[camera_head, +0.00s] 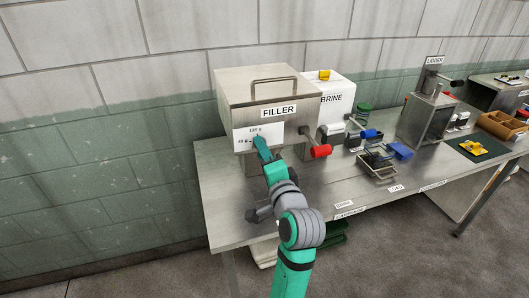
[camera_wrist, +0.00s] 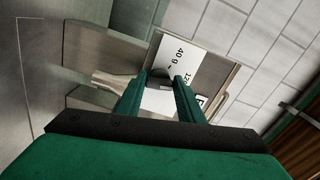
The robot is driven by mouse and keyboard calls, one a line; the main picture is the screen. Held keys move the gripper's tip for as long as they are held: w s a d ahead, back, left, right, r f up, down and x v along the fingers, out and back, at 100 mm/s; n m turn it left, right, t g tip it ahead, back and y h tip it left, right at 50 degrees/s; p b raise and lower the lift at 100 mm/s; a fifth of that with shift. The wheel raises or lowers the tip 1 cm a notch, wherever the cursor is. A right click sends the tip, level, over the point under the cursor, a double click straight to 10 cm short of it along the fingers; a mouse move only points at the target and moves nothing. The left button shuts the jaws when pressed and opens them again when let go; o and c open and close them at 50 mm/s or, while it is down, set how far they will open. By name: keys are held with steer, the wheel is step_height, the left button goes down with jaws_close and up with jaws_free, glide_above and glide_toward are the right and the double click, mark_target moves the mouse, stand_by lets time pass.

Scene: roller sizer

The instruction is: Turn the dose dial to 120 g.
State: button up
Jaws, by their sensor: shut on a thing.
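The steel filler (camera_head: 237,90) stands at the left end of the table, with a white dial plate (camera_head: 245,136) low on its front. My gripper (camera_head: 262,147) reaches up to this plate and hides the dose dial in the head view. In the wrist view, my gripper (camera_wrist: 160,80) is shut on the dark dose dial (camera_wrist: 158,73), one finger on each side. The plate (camera_wrist: 179,62) there shows "40 g" and a partly hidden mark starting with "12". Where the dial points cannot be told.
A red-ended handle (camera_head: 320,151) sticks out just right of my gripper. The table's left front (camera_head: 222,205) is clear.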

steer(key=shift+d+f, duration=0.1)
stand_by(0.3)
steer(key=o, duration=1.1)
steer(key=shift+c, duration=0.2)
steer(key=shift+s, duration=0.15)
steer(key=v, duration=1)
steer(key=shift+s+d, duration=0.15)
steer(key=shift+s, duration=0.15)
